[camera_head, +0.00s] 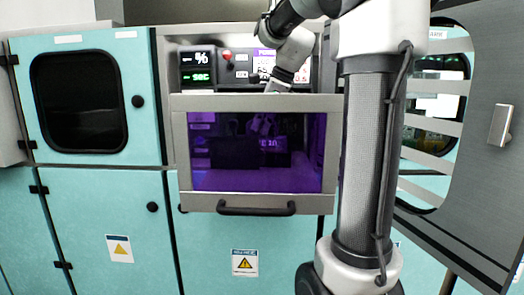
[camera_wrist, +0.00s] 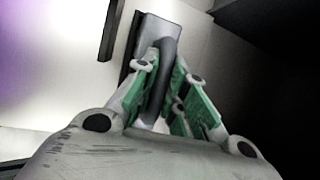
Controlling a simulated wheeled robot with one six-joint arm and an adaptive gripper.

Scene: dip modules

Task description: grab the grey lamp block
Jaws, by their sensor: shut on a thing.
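In the wrist view my gripper (camera_wrist: 163,72) has its green-padded fingers closed around a dark, bar-like part of the grey lamp block (camera_wrist: 161,30). The block's flat grey face shows just beyond the fingertips. The fingers hide part of the bar. In the head view my arm reaches down behind the top of the grey-framed door, and my gripper and the block are hidden there.
The grey-framed door (camera_head: 185,198) with a purple window and a dark handle (camera_head: 256,209) stands in front of my arm's end. A dark bar (camera_wrist: 111,30) is close left of the block in the wrist view. A grey panel (camera_head: 480,150) stands at the right.

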